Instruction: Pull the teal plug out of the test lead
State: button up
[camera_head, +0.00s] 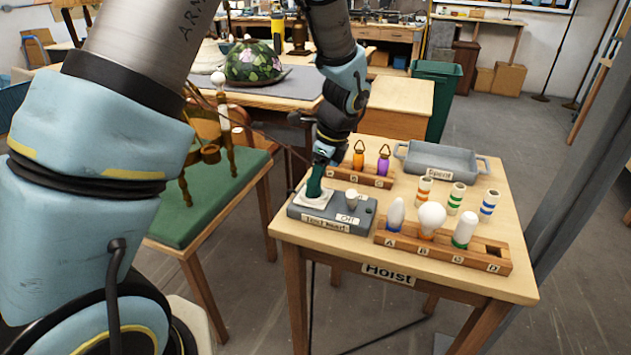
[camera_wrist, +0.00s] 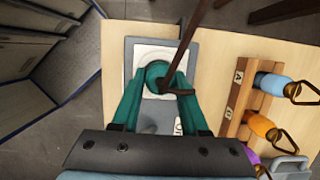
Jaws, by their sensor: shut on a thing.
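The teal plug (camera_head: 314,184) stands roughly upright at the white socket of the grey test lead box (camera_head: 339,216). My gripper (camera_head: 317,175) is above the socket and shut on the plug. In the wrist view, the plug's round teal top (camera_wrist: 155,71) lies between the teal fingers of my gripper (camera_wrist: 158,88). A brown cord (camera_wrist: 194,40) crosses over the plug in that view and hides part of it. The plug's lower end is hidden, so I cannot tell how deep it sits.
A rack with an orange and a purple ringed piece (camera_head: 384,162) stands behind the box. A rack of bulbs (camera_head: 440,247) is at its right front. Striped sleeves (camera_head: 456,198) and a grey tray (camera_head: 440,163) are farther right. A green-topped table (camera_head: 220,190) stands left.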

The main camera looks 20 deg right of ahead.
grip_shut()
jog(key=shift+r, duration=0.2)
jog(key=shift+r+p, duration=2.1)
jog(key=shift+r, duration=0.1)
jog(key=shift+f, duration=0.1)
